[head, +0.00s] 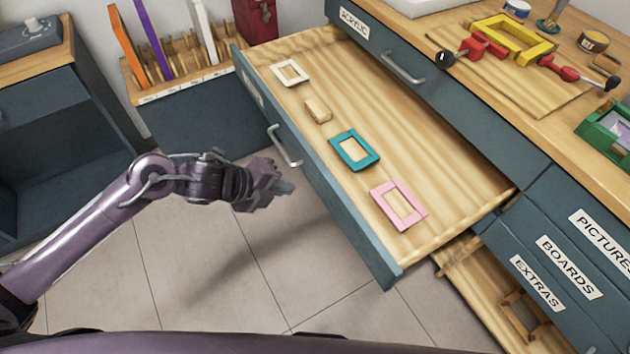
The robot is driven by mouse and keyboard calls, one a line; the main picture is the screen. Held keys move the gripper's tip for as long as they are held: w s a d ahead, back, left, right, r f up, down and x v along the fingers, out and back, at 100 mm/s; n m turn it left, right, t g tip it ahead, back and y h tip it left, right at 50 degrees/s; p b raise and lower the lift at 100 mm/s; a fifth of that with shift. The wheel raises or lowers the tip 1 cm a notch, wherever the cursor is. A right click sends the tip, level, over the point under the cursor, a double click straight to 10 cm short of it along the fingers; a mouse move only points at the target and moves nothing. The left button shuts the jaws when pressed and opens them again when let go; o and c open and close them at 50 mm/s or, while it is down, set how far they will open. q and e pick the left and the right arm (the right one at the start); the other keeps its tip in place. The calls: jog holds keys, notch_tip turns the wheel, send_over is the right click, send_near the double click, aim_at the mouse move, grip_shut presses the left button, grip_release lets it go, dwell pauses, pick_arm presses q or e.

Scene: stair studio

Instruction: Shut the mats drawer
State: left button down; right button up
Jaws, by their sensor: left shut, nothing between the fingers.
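A wide drawer (333,205) with a blue-grey front and a pale wood bottom stands pulled far out. The label on its front is too oblique to read. Its front bears a metal bar handle (285,148). Inside lie a white mat (278,67), a teal mat (340,148), a pink mat (382,196) and a small wooden block (318,110). My left gripper (286,188) is shut and empty in front of the drawer front, just below the handle in the picture, with a visible gap. My right gripper is out of view.
Below, another drawer (467,285) with wooden frames also stands out, partly hidden. The worktop (520,95) holds a yellow frame (515,38), red clamps (484,47) and a green item (608,128). A slotted rack (190,75) stands behind. Tiled floor (200,270) is free in front.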

aim_at(326, 182)
pick_arm(q)
jog(key=w+d+f, duration=0.2)
jog(key=d, duration=0.1)
jog(key=w+d+f, duration=0.1)
jog(key=d, duration=0.1)
jog(key=shift+w+d+f, duration=0.15)
jog(key=shift+w+d, duration=0.05)
jog(key=shift+w, duration=0.2)
jog(key=shift+w+d, duration=0.3)
jog(key=shift+d, duration=0.2)
jog(key=shift+f, duration=0.1)
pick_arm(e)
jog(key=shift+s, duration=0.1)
pick_arm(q)
jog(key=shift+w+d, duration=0.1)
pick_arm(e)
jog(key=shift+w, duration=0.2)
